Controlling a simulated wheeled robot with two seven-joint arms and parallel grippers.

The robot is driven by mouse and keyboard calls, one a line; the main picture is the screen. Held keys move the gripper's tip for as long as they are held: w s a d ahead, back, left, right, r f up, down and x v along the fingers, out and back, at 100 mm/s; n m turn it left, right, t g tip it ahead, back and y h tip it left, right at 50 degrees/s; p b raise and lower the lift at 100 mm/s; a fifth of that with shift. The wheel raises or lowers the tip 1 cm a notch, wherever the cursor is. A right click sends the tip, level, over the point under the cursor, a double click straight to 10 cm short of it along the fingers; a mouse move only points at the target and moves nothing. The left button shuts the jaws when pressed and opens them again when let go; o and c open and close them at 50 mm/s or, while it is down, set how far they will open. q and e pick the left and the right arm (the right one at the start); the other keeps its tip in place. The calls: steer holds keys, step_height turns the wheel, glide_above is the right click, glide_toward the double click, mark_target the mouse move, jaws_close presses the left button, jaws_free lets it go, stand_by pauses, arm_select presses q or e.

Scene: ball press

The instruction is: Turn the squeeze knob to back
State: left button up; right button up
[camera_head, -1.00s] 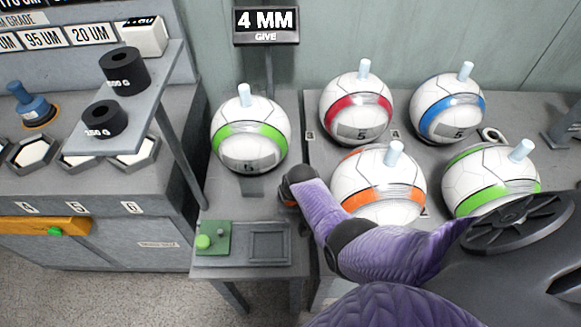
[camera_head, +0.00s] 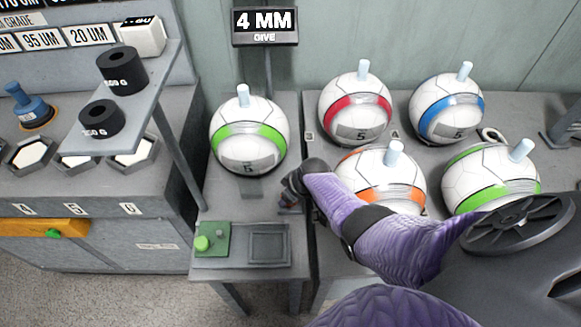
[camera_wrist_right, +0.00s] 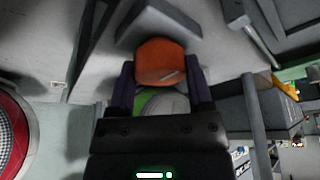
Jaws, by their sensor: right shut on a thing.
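The orange squeeze knob (camera_wrist_right: 160,60) shows in the right wrist view, with a small pale line on its face. My right gripper (camera_wrist_right: 160,92) has a dark finger on each side of the knob and is shut on it. In the head view my right gripper (camera_head: 290,190) is at the right edge of the small stand (camera_head: 225,210) and hides the knob there. A white ball with a green band (camera_head: 248,138) sits on this stand, just behind and left of the gripper. A sign (camera_head: 265,25) above reads "4 MM GIVE". My left gripper is not in view.
On the right table stand balls with red (camera_head: 356,108), blue (camera_head: 447,110), orange (camera_head: 375,180) and green (camera_head: 490,185) bands. The orange-banded ball is close to my right arm. A green button panel (camera_head: 212,242) and a grey tray (camera_head: 270,245) are at the stand's front.

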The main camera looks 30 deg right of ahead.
steer(key=o, duration=1.3)
steer(key=p+v, duration=0.8)
steer(key=v, duration=0.2)
